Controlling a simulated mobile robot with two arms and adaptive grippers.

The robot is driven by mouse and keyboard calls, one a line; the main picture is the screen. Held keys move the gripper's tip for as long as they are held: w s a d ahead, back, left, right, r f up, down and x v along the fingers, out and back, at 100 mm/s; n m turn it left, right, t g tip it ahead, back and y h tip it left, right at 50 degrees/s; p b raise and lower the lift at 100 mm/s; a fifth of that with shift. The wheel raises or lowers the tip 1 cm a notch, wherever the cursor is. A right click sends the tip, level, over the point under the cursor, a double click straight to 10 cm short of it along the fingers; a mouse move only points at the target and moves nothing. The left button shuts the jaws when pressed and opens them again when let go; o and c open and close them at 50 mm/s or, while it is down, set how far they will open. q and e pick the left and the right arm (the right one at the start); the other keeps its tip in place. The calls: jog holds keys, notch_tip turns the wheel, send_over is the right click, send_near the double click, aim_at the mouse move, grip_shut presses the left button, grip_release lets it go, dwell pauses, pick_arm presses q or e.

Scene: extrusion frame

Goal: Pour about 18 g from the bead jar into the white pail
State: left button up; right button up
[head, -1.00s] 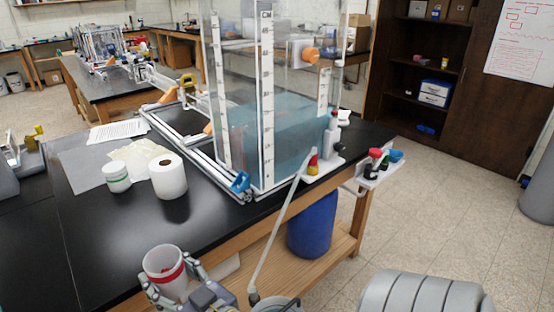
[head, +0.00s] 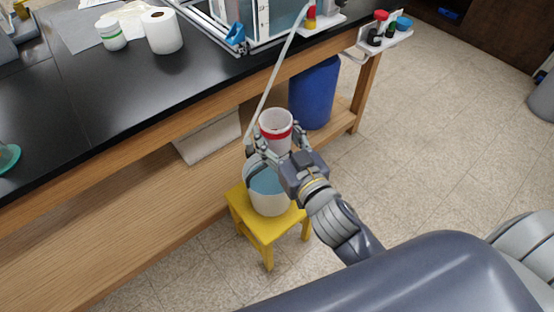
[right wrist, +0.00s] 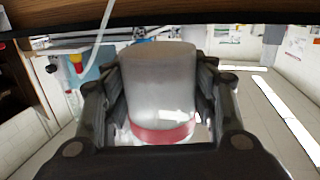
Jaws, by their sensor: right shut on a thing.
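The bead jar (head: 277,133), a whitish cup-shaped jar with a red band, is held upright in my right gripper (head: 273,149). The fingers close around its sides. In the right wrist view the jar (right wrist: 158,90) stands between both fingers (right wrist: 160,110), with the red band low on it. Its contents cannot be made out. The white pail (head: 268,203) stands on a yellow stool, with bluish liquid visible inside. The gripper and jar appear above the pail's far rim and partly hide it. My left gripper is out of view.
A pale hose (head: 272,85) runs from the tank (head: 270,20) down toward the pail, close beside the jar. The black table's (head: 130,85) wooden front edge lies behind the stool (head: 263,228). A blue barrel (head: 316,92) stands under the table.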

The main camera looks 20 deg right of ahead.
pick_arm(q)
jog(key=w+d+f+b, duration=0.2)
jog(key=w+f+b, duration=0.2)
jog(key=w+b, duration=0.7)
jog(key=b, duration=0.3)
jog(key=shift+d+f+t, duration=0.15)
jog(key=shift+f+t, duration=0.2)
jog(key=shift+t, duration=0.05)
pick_arm(e)
jog(key=w+a+f+y, duration=0.1)
jog(key=w+a+f, duration=0.1)
jog(key=f, duration=0.5)
jog(key=w+a+f+n+y, duration=0.1)
jog(key=w+a+f, duration=0.2)
jog(key=f, duration=0.4)
jog(key=w+a+f+n+y, duration=0.1)
jog(key=w+a+f, duration=0.2)
jog(key=f, duration=0.4)
jog(key=shift+f+g+y, duration=0.35)
jog(key=shift+g+y, duration=0.05)
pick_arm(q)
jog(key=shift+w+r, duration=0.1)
pick_arm(e)
jog(key=shift+w+d+r, duration=0.1)
